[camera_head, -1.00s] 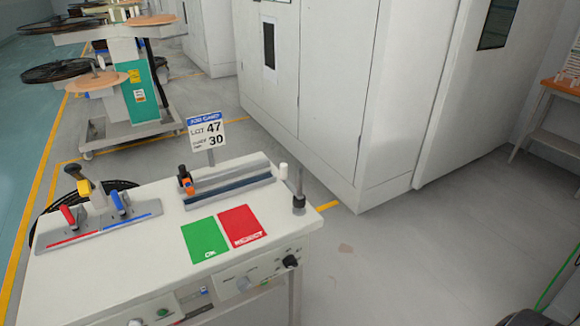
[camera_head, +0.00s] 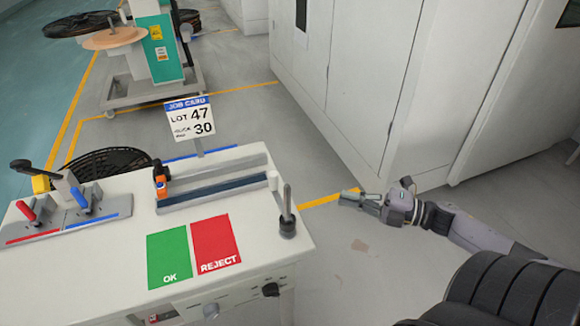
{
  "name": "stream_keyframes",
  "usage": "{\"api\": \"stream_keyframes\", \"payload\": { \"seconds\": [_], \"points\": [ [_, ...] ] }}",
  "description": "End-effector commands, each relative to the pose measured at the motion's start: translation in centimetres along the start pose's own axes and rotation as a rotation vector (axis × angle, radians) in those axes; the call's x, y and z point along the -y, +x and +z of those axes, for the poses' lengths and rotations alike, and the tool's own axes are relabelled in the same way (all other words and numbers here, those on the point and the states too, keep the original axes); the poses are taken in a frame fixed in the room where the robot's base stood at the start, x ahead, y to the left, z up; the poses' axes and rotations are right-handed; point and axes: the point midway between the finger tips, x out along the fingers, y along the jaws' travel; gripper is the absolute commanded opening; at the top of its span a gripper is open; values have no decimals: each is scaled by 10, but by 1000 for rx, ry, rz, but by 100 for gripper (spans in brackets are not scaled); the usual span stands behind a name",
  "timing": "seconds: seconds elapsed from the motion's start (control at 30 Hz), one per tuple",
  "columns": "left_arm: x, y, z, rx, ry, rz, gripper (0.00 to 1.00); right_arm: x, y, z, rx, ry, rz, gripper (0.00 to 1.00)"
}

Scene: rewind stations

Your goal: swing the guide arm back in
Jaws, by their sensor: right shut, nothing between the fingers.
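My right gripper (camera_head: 349,197) reaches in from the right, its fingers shut and empty, pointing left. It is right of the station and apart from it in the picture. My left gripper is not in view.
A grey slotted rail (camera_head: 215,187) with an orange-and-black clamp (camera_head: 160,180) lies left of the post. Green OK (camera_head: 169,258) and red REJECT (camera_head: 216,243) pads lie in front. Levers (camera_head: 75,192) stand at the left. White cabinets (camera_head: 385,80) stand behind; the floor at right is open.

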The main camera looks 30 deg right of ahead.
Motion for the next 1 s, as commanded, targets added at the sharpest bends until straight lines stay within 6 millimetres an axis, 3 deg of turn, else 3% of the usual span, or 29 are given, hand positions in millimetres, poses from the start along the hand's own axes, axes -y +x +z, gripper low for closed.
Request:
{"api": "stream_keyframes", "payload": {
  "seconds": [0.13,0.57,1.0],
  "points": [
    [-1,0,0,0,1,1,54,-15,5,-14,-72,-49,8,0],
    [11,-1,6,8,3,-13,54,-17,13,-14,-72,-51,11,0],
    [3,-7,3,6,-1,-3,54,-19,96,-19,-71,-52,13,0]
  ]
}}
